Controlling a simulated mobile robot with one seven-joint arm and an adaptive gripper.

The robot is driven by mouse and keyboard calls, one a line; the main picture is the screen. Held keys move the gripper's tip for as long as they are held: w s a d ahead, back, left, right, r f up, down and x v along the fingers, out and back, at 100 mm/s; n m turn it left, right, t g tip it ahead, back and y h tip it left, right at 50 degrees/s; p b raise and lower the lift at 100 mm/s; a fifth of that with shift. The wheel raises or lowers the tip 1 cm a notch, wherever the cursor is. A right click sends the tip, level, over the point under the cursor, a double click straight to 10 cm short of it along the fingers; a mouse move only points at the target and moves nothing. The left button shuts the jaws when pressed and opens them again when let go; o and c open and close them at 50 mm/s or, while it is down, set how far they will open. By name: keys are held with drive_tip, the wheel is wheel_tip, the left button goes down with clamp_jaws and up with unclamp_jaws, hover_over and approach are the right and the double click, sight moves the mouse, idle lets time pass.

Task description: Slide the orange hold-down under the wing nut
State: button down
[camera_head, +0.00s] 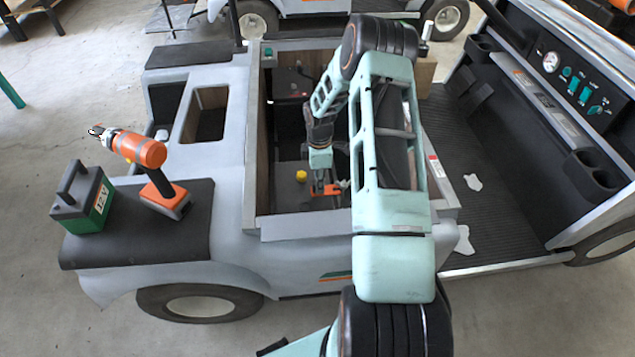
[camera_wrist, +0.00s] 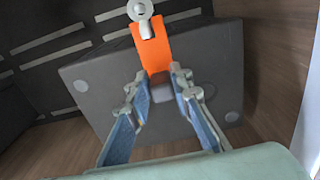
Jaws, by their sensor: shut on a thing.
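The orange hold-down (camera_wrist: 153,50) is a flat strip on top of a dark grey box in the wrist view. My gripper (camera_wrist: 163,80) is shut at its near end, where a grey block (camera_wrist: 162,93) shows between the fingers. A light grey round part, apparently the wing nut (camera_wrist: 140,9), is at the strip's far end, cut by the picture's top edge. A pale stem overlaps the orange there; I cannot tell whether the strip is under the nut. In the head view the hold-down (camera_head: 333,189) is a small orange patch inside the bay, partly hidden by my arm.
The dark box (camera_wrist: 90,85) has pale round caps at its corners. Wood-lined bay walls (camera_head: 255,140) surround my gripper closely. A yellow cap (camera_head: 301,175) is left of it. An orange drill (camera_head: 150,160) and a green-black battery (camera_head: 85,200) stand on the cart's left deck.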

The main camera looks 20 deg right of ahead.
sight(329, 190)
drive_tip(key=shift+s+d, duration=0.25)
drive_tip(key=shift+d, duration=0.55)
drive_tip(key=shift+s+d, duration=0.25)
drive_tip(key=shift+d, duration=0.5)
drive_tip(key=c, duration=1.7)
unclamp_jaws()
drive_tip(key=shift+o, duration=0.2)
wheel_tip(329, 190, up, 12)
